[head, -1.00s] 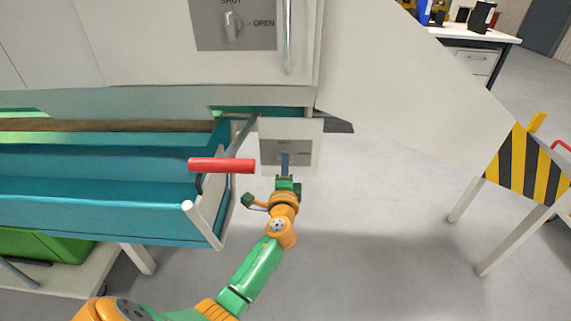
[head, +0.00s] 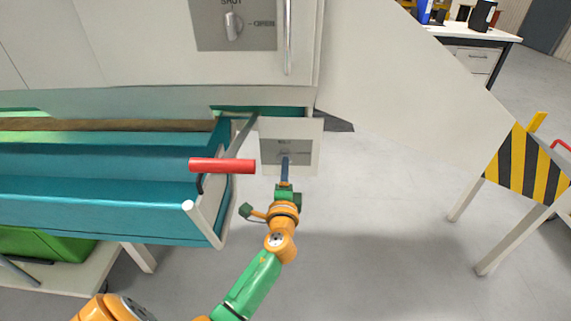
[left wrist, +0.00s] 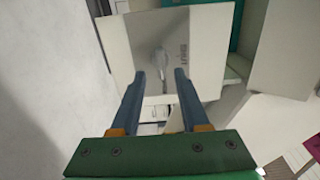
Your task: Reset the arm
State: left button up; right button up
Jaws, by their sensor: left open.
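My left gripper (head: 285,160) is in front of a small white panel (head: 310,165) with a grey plate and a knob. In the left wrist view the gripper (left wrist: 160,74) is open, its two blue fingers apart with nothing held between them. The panel (left wrist: 117,38) and its pale grey knob (left wrist: 158,62) show beyond the fingertips. The knob appears between the fingers in the picture, with a gap to each side. In the head view the gripper partly covers the knob. My right gripper is in neither view.
A teal drawer (head: 110,205) with a red handle (head: 222,166) stands out left of my left gripper. Above is a white cabinet with an upper knob (head: 232,25). A yellow-black striped barrier (head: 528,165) stands at the right. The floor (head: 380,210) between is clear.

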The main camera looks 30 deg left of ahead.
pick_arm(q)
jog(key=v, duration=0.4)
